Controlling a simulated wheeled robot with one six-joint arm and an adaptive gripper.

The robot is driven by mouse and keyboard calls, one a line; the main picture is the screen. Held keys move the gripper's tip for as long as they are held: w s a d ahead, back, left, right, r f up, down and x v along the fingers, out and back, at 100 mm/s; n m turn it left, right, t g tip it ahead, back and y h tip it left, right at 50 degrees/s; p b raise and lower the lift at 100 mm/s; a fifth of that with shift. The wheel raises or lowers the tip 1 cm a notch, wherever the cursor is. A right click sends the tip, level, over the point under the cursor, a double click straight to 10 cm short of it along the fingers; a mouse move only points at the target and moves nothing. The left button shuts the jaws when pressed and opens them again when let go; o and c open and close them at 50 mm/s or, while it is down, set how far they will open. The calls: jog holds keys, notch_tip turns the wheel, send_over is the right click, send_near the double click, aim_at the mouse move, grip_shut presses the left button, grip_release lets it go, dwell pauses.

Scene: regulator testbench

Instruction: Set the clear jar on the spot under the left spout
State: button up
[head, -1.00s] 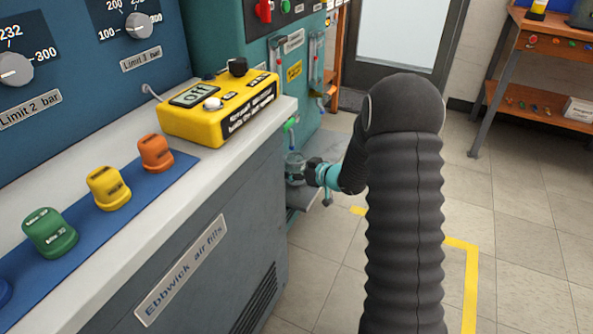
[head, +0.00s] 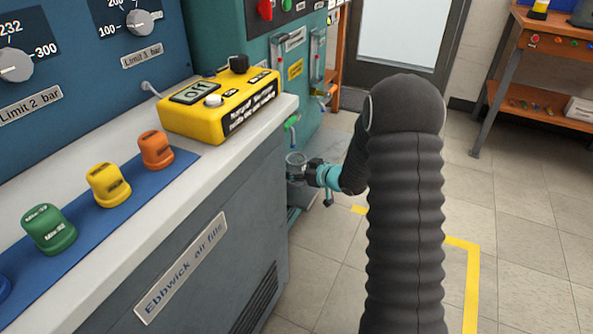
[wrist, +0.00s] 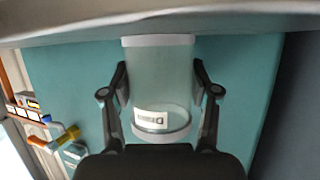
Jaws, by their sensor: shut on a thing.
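The clear jar (head: 295,161) is held by my gripper (head: 305,172) beside the end of the grey bench in the head view. In the wrist view the jar (wrist: 158,70) sits between the two dark fingers of my gripper (wrist: 160,92), and a small white label shows on it. A green-tipped spout (head: 291,123) hangs on the teal panel just above the jar in the head view. A second spout with a yellow fitting (head: 322,93) is farther right. The spot under the left spout cannot be made out. Whether the jar touches the grey ledge (head: 318,193) below cannot be told.
The grey bench (head: 215,235) stands close to the left of my gripper. A yellow control box (head: 219,106) sits on its top, with coloured caps, one of them orange (head: 155,150). The floor (head: 515,235) to the right is open.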

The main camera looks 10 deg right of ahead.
jog(key=o, duration=1.3)
jog(key=shift+c, duration=0.2)
jog(key=shift+s+d, duration=0.1)
jog(key=v, duration=1.1)
jog(key=shift+s+d, duration=0.25)
jog(key=shift+s, duration=0.05)
jog(key=shift+r, duration=0.1)
